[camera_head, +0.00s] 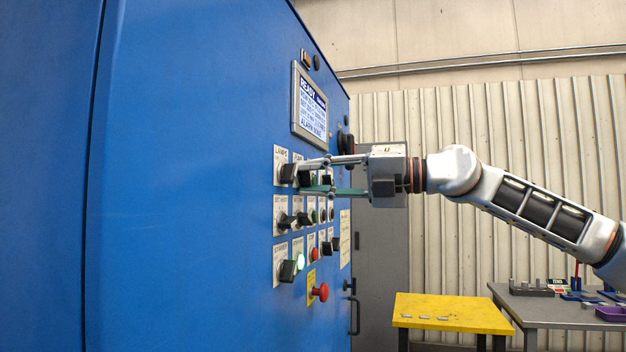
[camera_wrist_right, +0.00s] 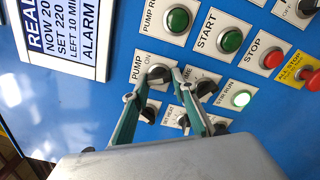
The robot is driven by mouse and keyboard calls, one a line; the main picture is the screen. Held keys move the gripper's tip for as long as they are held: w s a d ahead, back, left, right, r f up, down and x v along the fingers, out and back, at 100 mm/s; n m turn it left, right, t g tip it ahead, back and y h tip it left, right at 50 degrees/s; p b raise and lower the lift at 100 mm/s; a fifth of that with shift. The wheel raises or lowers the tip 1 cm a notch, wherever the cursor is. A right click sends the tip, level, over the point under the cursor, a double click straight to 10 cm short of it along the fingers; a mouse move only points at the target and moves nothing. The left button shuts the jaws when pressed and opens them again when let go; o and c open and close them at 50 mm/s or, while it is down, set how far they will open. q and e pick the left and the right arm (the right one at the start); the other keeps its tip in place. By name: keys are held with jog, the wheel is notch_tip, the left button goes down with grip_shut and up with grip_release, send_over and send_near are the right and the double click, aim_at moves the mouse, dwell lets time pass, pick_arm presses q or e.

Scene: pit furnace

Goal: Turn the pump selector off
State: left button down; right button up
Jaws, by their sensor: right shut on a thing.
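The pump selector (camera_wrist_right: 158,76) is a black knob on a white plate marked PUMP and ON, on the blue cabinet's panel. My right gripper (camera_wrist_right: 161,80) is shut on its knob, one finger on each side, in the right wrist view. In the head view my right gripper (camera_head: 304,178) reaches in from the right, its fingers level at the panel's upper row. There the fingers partly hide the pump knob. Which position the knob points to cannot be told. My left gripper is not in view.
A display (camera_head: 311,104) reading READY is above the switches. Close by are a lamps knob (camera_head: 288,173), a green START button (camera_wrist_right: 231,40), a red STOP button (camera_wrist_right: 273,59) and a red stop knob (camera_head: 320,292). A yellow table (camera_head: 452,313) stands at lower right.

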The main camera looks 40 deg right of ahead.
aim_at(310, 177)
dwell(0.5)
jog(key=o, duration=1.1)
jog(key=shift+s, duration=0.1)
jog(key=shift+v, duration=1.65)
jog(key=v, duration=0.8)
jog(key=shift+s+d, duration=0.15)
